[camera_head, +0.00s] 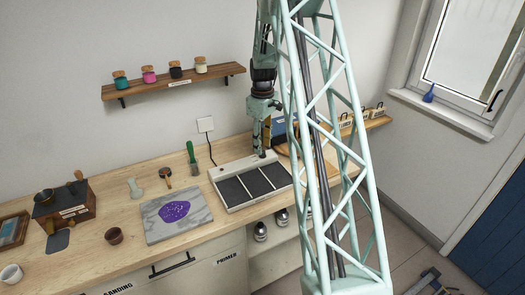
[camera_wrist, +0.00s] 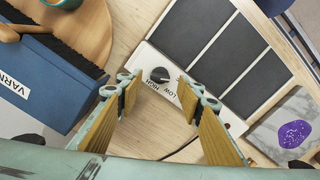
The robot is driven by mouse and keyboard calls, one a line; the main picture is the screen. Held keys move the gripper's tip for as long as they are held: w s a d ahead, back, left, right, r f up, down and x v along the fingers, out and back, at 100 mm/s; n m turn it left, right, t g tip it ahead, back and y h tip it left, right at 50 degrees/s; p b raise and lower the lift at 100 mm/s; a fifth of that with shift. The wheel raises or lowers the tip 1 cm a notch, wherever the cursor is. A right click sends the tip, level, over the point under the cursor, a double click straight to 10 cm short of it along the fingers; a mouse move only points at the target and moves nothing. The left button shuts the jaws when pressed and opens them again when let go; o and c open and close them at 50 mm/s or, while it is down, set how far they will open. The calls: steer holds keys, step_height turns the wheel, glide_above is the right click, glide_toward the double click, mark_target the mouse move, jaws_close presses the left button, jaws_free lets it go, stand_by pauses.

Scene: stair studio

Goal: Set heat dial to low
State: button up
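The heat dial (camera_wrist: 160,75) is a small round black knob at one end of the white heating panel (camera_wrist: 148,55). The words LOW and HIGH are printed beside it; its exact setting is too small to read. My gripper (camera_wrist: 158,87) is open, with its two yellow-padded fingertips apart on either side of the dial in the picture. Nothing is between the pads, and I see no contact with the dial. In the head view the panel (camera_head: 222,204) lies on the wooden counter, and my gripper (camera_head: 262,152) points down at its far right end, hiding the dial.
A blue box labelled VARNISH (camera_wrist: 45,85) and a round wooden board (camera_wrist: 95,25) are close beside my gripper. A marble slab (camera_head: 160,230) with purple pigment lies left of the panel. A green-handled brush (camera_head: 191,155) stands behind. A wall shelf (camera_head: 180,82) holds jars.

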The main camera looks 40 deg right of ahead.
mark_target(263, 154)
steer(key=shift+f, duration=1.5)
steer(key=shift+c, duration=0.5)
steer(key=c, duration=0.7)
